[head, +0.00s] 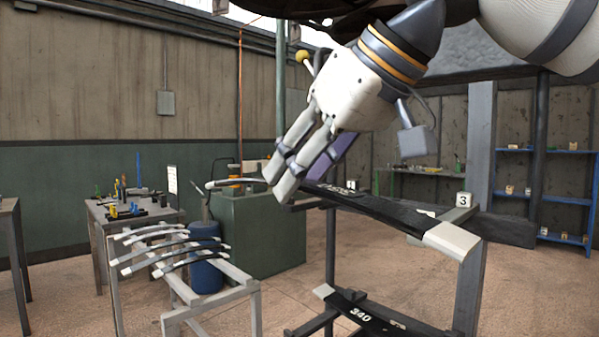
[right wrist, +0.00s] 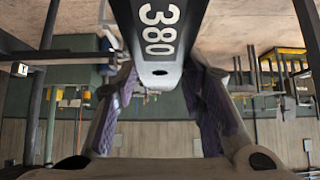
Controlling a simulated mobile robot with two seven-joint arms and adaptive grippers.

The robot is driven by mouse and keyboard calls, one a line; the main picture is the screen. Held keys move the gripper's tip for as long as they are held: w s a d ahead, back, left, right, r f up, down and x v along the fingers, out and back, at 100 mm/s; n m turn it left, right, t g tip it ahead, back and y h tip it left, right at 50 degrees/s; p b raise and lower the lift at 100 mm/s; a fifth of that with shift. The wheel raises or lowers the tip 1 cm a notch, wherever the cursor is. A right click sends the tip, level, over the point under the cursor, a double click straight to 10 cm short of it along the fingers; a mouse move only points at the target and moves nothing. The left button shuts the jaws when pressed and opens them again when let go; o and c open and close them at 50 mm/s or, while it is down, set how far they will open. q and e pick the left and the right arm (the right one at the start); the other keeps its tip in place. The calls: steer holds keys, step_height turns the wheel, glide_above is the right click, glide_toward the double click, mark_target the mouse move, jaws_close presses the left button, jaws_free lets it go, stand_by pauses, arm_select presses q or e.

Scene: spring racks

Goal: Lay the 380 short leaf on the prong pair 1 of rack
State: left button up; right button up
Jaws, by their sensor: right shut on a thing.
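My right gripper (head: 283,178) comes in from above in the head view, with its fingers pinched on a long dark leaf (head: 395,212) with pale ends. In the right wrist view the leaf (right wrist: 158,35) reads 380 and lies between the two fingers. The rack (head: 471,280) has a post with a "3" plate behind the leaf's right end. I cannot tell whether the leaf touches the rack. My left gripper is not in view.
A dark leaf marked 340 (head: 360,315) lies lower on the rack. Several leaves (head: 170,250) rest on a grey stand at the left. A green cabinet (head: 255,235), a blue barrel (head: 205,265) and a tool table (head: 130,212) stand behind. Blue shelves (head: 545,198) are at the right.

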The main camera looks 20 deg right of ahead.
steer(key=shift+s+r, duration=0.1)
steer(key=shift+r, duration=0.05)
steer(key=shift+r, duration=0.1)
steer(key=w+d+f, duration=0.2)
steer(key=d, duration=0.5)
steer(key=w+d+f, duration=0.1)
steer(key=w+d, duration=0.2)
steer(key=d, duration=0.4)
steer(key=shift+w+f, duration=0.35)
steer(key=shift+a, duration=0.1)
